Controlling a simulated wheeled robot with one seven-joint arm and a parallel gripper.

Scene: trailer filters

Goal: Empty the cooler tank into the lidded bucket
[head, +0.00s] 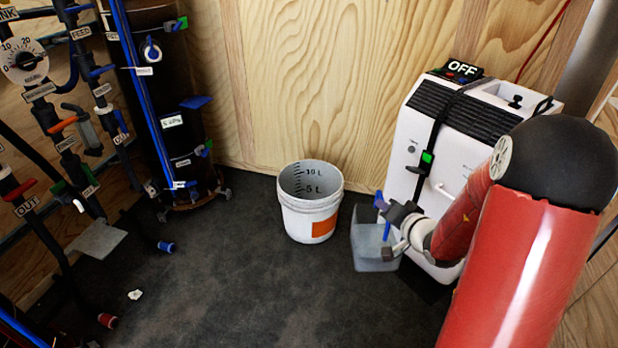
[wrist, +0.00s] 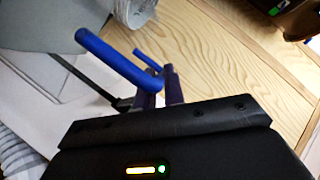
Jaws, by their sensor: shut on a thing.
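The cooler tank (head: 366,240), a grey translucent open box, is at the lower left front of the white cooler (head: 403,160). The white bucket (head: 312,222) stands on the floor to the left, apart from the tank. Its top is open, with litre marks inside and an orange patch outside; no lid shows.
The cooler has a dark strap with a green-lit buckle (head: 427,158) and an OFF sign (head: 460,68) above. Pipes, valves and a dark tank (head: 165,95) stand at the left. A pale scrap (head: 135,294) lies on the floor. Floor in front of the bucket is clear.

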